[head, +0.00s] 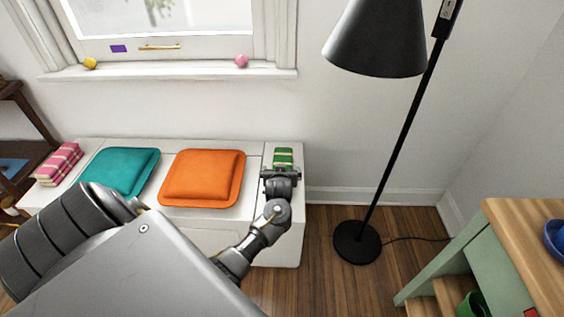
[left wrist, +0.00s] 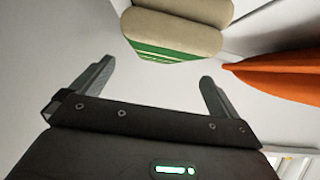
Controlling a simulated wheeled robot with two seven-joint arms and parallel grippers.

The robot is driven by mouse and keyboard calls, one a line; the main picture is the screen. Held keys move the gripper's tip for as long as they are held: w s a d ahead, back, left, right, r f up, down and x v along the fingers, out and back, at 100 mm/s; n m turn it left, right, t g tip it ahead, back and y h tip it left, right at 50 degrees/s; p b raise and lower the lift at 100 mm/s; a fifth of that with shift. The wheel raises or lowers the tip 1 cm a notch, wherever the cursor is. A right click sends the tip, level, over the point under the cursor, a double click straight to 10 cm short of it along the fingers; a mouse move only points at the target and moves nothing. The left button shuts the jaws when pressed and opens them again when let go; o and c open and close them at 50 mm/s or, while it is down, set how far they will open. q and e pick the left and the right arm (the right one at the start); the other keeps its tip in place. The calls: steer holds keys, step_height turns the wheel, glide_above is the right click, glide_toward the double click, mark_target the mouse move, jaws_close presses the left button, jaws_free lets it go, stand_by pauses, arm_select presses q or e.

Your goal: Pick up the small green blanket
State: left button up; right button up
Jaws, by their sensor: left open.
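The small green blanket (head: 283,154) lies folded on the right end of the white bench, with pale stripes. In the left wrist view, the blanket (left wrist: 165,52) shows a green striped side and beige folds just beyond the fingertips. My left gripper (head: 280,172) is at the near side of the blanket and hides its near part in the head view. In the left wrist view, the left gripper (left wrist: 157,72) is open, with nothing between its fingers. My right gripper is not in view.
An orange cushion (head: 202,177) lies close left of the gripper, with a teal cushion (head: 120,172) and a pink striped blanket (head: 59,164) further left on the bench (head: 254,178). A black floor lamp (head: 357,243) stands right of the bench. A wall rises behind.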

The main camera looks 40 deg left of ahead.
mark_target(281, 155)
arm_select(q)
steer(key=shift+x, duration=0.95)
steer(key=b+x, duration=0.2)
steer(key=x, duration=0.2)
steer(key=shift+w+a+f, duration=0.15)
steer(key=shift+f, duration=0.1)
steer(key=shift+w+a, duration=0.15)
steer(key=shift+w, duration=0.1)
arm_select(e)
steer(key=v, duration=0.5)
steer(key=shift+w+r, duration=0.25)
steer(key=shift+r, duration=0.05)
arm_select(q)
steer(key=shift+c, duration=0.3)
steer(key=c, duration=1)
steer(key=shift+r, duration=0.1)
steer(key=shift+c, duration=0.2)
